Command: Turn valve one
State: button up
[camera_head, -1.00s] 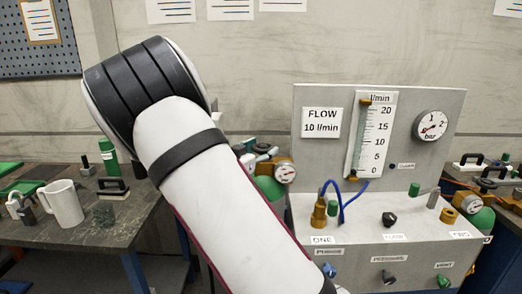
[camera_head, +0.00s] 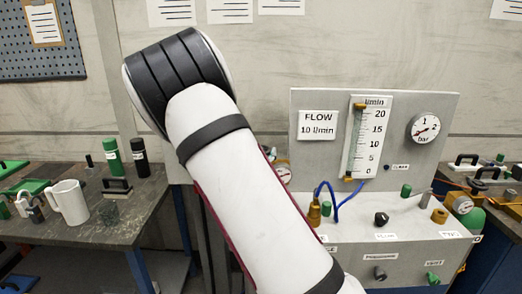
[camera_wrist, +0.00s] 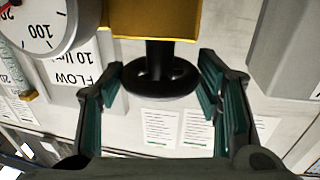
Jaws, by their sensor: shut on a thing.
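In the wrist view a round black valve knob (camera_wrist: 160,84) sits on a short black stem below a yellow body (camera_wrist: 152,18). My gripper (camera_wrist: 162,80) has one dark, teal-padded finger on each side of the knob and is shut on it. A round gauge (camera_wrist: 42,28) marked 100 stands at the upper left of this view. In the head view my arm hides my gripper, the knob and most of the regulator; only part of a small gauge (camera_head: 284,174) shows beside the arm. I cannot read a label for valve one.
A grey flow panel (camera_head: 443,160) with a flow tube (camera_head: 366,140) and a bar gauge (camera_head: 425,128) stands right of my arm. Blue tubing (camera_head: 345,200) loops above its base. A left bench holds a white mug (camera_head: 70,203) and a green bottle (camera_head: 112,158).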

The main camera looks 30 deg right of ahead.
jog(key=shift+s+d+n+t+y, duration=0.1)
jog(key=shift+n+t+y, duration=0.5)
jog(key=shift+y, duration=0.1)
jog(key=o, duration=1.2)
jog(key=v, duration=1.2)
jog(key=shift+s+d, duration=0.1)
